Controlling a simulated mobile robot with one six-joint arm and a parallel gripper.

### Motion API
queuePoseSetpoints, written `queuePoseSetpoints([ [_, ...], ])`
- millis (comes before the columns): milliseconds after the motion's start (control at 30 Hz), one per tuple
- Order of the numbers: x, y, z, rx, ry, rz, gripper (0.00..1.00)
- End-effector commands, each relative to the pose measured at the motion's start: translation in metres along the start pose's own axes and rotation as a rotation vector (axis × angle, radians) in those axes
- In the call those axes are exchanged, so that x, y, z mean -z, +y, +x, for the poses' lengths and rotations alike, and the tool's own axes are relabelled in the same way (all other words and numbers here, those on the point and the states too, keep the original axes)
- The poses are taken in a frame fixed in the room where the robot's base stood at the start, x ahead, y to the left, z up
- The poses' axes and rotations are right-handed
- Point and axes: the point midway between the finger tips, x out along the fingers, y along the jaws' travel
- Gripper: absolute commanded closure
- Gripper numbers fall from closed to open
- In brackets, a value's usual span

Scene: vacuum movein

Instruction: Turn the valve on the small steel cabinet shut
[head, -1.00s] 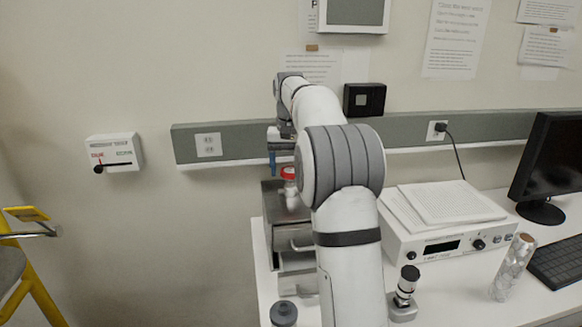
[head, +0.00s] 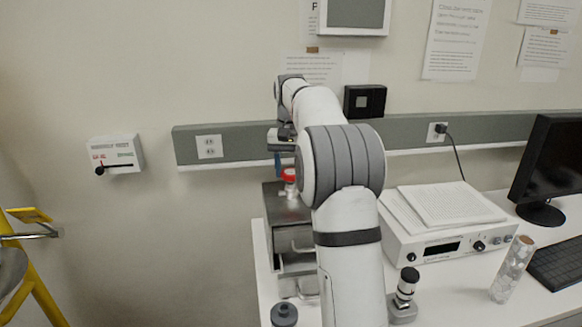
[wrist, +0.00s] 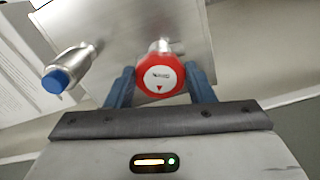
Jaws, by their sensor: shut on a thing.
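The valve has a round red handle (wrist: 161,74) with a white centre label and a small red triangle mark. It sits on top of the small steel cabinet (wrist: 193,25), which stands at the left end of the table in the head view (head: 284,212). The red handle also shows in the head view (head: 289,174), partly hidden by my arm. My gripper (wrist: 160,84) has its two blue fingers on either side of the red handle and is shut on it. In the head view the fingers are mostly hidden.
A metal fitting with a blue cap (wrist: 66,72) stands on the cabinet beside the valve. A white instrument (head: 450,245) with papers on top, a bottle (head: 511,270) and a monitor (head: 548,165) stand to the right. A wall box with a slider (head: 115,155) hangs at left.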

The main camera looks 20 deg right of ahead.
Motion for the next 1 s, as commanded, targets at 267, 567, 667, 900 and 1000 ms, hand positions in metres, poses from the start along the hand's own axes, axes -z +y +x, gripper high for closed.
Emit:
queuePoseSetpoints([
  [267,0.0001,-0.0010,-0.0033,0.002,-0.002,0.206,0.74],
  [567,0.0007,-0.0020,-0.0030,0.002,-0.001,0.492,0.74],
  [667,0.0009,-0.0023,-0.0026,0.001,-0.002,0.587,0.74],
  [900,0.0018,-0.0029,-0.0021,0.001,-0.002,0.816,0.74],
  [1000,0.0020,-0.0030,-0.0018,0.001,-0.002,0.911,0.74],
])
